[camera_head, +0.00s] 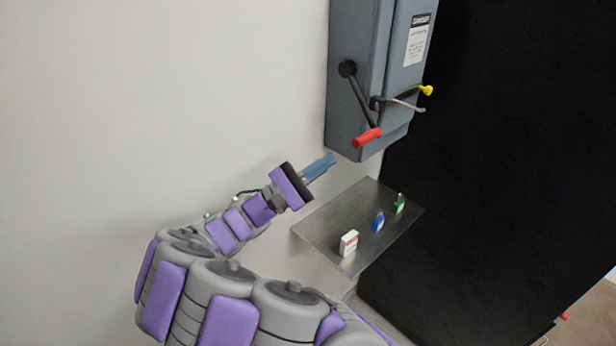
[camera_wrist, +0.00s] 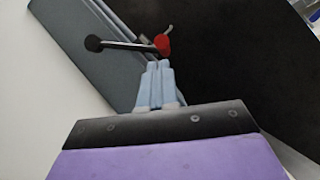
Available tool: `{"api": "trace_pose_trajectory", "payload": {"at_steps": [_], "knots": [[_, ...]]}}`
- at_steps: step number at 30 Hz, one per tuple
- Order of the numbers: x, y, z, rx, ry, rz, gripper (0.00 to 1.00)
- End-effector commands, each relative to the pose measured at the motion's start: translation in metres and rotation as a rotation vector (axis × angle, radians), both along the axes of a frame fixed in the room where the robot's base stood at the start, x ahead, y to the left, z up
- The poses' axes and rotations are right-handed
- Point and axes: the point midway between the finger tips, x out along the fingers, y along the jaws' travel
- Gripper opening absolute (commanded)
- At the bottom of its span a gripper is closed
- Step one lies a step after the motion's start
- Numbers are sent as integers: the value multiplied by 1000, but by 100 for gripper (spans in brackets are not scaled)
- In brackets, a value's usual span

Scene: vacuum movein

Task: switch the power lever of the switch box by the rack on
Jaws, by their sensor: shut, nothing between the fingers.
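The grey switch box (camera_head: 375,75) hangs on the wall at the top centre of the head view. Its power lever (camera_head: 359,97) is a black arm that points down from a round pivot and ends in a red handle (camera_head: 367,138). My gripper (camera_head: 328,161) is shut and empty, just below and left of the red handle, apart from it. In the wrist view the shut fingertips (camera_wrist: 159,68) lie just under the red handle (camera_wrist: 162,44) in the picture, with the lever arm (camera_wrist: 125,44) and the box (camera_wrist: 75,45) beyond. The exact gap cannot be told.
A metal shelf (camera_head: 325,222) juts out below the box and carries a white padlock (camera_head: 349,243), a blue one (camera_head: 378,222) and a green one (camera_head: 398,204). A yellow-tipped latch (camera_head: 426,90) sticks out at the box front. A large black panel (camera_head: 500,150) stands right.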

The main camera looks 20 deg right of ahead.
Motion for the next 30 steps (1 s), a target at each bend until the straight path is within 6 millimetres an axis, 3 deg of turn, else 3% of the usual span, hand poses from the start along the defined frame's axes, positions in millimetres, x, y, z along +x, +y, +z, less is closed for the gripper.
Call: {"api": "trace_pose_trajectory", "payload": {"at_steps": [7, 30], "knots": [[-1, -27, 12, 3, 1, -3, 0], [-6, -23, 20, -15, 51, 0, 0]]}}
